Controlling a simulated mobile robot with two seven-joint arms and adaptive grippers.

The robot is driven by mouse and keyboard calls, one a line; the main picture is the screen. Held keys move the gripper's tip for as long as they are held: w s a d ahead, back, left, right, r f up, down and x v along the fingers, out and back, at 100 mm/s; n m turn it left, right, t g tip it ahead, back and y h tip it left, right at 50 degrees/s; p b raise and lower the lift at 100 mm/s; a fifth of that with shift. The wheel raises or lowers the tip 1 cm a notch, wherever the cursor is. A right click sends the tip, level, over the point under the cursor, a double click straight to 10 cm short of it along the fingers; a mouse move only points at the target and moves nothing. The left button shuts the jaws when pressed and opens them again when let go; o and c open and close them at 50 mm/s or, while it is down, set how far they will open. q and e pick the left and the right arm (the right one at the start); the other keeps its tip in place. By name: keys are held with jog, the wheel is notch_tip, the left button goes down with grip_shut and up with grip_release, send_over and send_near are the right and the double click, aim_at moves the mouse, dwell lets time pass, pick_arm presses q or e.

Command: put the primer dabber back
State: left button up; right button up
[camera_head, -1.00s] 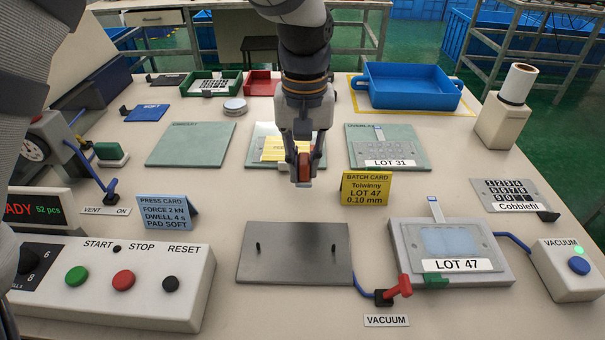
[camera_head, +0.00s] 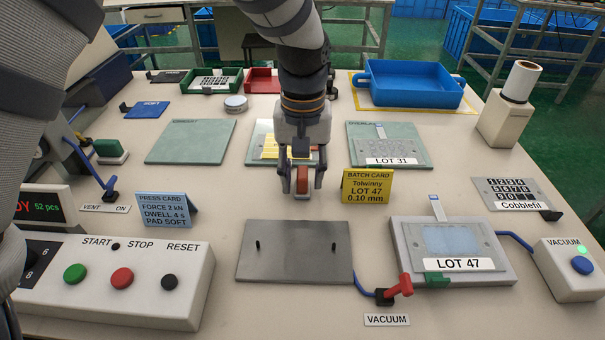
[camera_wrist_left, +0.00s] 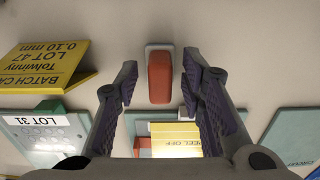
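The primer dabber, a small block with an orange-brown handle on a pale grey base (camera_head: 302,182), stands upright on the bench just behind the metal plate with two pins (camera_head: 295,253). It also shows in the left wrist view (camera_wrist_left: 160,78). My left gripper (camera_head: 303,181) is open, with one finger on each side of the dabber. In the left wrist view a gap shows between each finger and the dabber. Behind the gripper lies a pale green board with a yellow film (camera_head: 270,145), partly hidden by it. My right gripper is not in view.
A yellow batch card (camera_head: 367,187) stands close right of the gripper. A fixture labelled LOT 47 (camera_head: 407,262) with a red-handled vacuum valve (camera_head: 400,288) is front right. A blue press card (camera_head: 165,210) and button box (camera_head: 185,315) are left. Bare bench lies left of the dabber.

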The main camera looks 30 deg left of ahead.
aim_at(303, 173)
pick_arm(q)
notch_tip(303, 173, up, 12)
jog(key=shift+p, duration=0.45)
jog(key=shift+d+f, duration=0.1)
